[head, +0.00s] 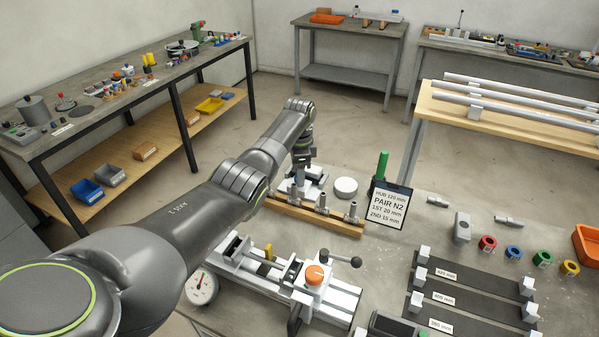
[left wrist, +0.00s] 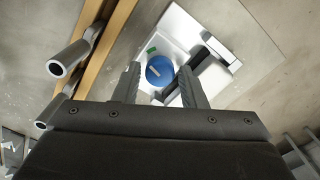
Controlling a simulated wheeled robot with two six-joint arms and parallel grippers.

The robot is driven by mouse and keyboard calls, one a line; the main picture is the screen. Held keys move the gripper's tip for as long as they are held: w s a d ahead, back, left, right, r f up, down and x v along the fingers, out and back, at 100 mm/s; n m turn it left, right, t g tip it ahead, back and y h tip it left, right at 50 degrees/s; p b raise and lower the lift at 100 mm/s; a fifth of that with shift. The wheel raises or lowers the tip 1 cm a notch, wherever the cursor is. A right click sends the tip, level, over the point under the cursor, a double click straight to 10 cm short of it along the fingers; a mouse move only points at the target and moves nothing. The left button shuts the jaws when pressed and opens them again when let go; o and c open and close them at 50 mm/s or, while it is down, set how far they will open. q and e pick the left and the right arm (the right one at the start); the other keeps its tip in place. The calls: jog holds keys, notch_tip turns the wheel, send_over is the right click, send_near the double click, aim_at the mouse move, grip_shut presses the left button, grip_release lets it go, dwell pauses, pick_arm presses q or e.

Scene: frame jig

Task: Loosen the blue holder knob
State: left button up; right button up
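The blue holder knob (left wrist: 159,70) shows in the left wrist view as a round blue cap with a pale mark, on a white holder (left wrist: 178,24). In the head view the holder (head: 313,190) is partly behind my left gripper, and I cannot make out the knob. My left gripper (head: 301,178) points down over the holder. In the left wrist view its fingers (left wrist: 160,72) are open, one on each side of the knob, with a narrow gap to it. I cannot tell their height relative to the knob. My right gripper is not in view.
A wooden rail (head: 318,216) with several metal pegs stands close in front of the holder.

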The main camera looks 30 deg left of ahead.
pick_arm(q)
jog(key=c, duration=0.7)
jog(key=shift+n, duration=0.3)
jog(key=n+p, duration=0.2)
jog(key=shift+r+n, duration=0.15)
jog(key=shift+n, duration=0.15)
jog(key=n+p, duration=0.1)
jog(key=n, duration=0.3)
jog(key=shift+n+p, duration=0.3)
jog(key=shift+p, duration=0.1)
jog(key=n+p, duration=0.1)
jog(key=n, duration=1)
jog(key=shift+w+n+p, duration=0.1)
jog(key=shift+n+p, duration=0.25)
jog(key=shift+n, duration=0.05)
